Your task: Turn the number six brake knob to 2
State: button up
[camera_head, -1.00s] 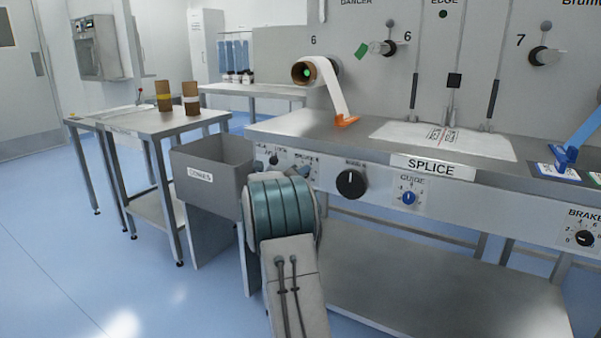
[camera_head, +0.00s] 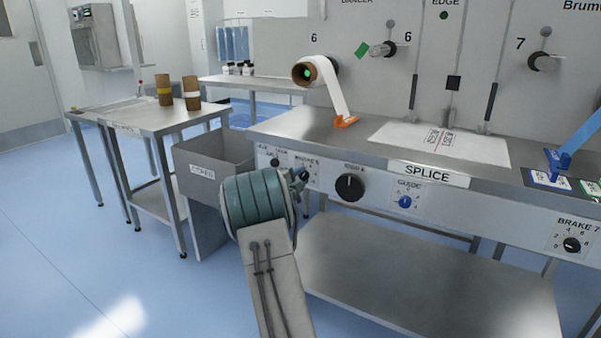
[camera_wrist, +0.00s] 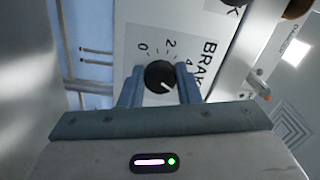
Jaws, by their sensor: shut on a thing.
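The number six brake knob (camera_wrist: 160,76) is round and black with a white pointer line. In the wrist view it sits between the two blue-grey fingers of my gripper (camera_wrist: 159,88), which is shut on it. The pointer line slants to the lower right of the picture, away from the printed 2 (camera_wrist: 170,43) and past the 4. The 0 shows at upper left; marks beyond the 4 are hidden by a finger. In the head view my gripper (camera_head: 299,181) is at the brake 6 panel (camera_head: 311,169), and my wrist hides part of it.
Right of the gripper are a large black knob (camera_head: 350,187) and a blue guide knob (camera_head: 405,202). The brake 7 knob (camera_head: 572,245) is farther right. A grey bin (camera_head: 203,160) stands close on the left. A lower shelf (camera_head: 430,285) runs below the panel.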

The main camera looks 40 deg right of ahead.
jog(key=n+p, duration=0.3)
jog(key=n, duration=0.2)
jog(key=shift+n+p, duration=0.3)
jog(key=shift+p, duration=0.1)
jog(key=n+p, duration=0.3)
jog(key=n, duration=0.2)
jog(key=shift+s+n+p, duration=0.1)
jog(key=shift+n+p, duration=0.2)
jog(key=shift+p, duration=0.1)
jog(key=n+p, duration=0.3)
jog(key=n, duration=0.2)
jog(key=n+p, duration=0.1)
jog(key=n, duration=0.1)
jog(key=n+p, duration=0.1)
jog(key=n, duration=0.2)
jog(key=shift+s+d+f+n+p, duration=0.1)
jog(key=shift+s+f+n+p, duration=0.05)
jog(key=shift+n+p, duration=0.2)
jog(key=o, duration=1)
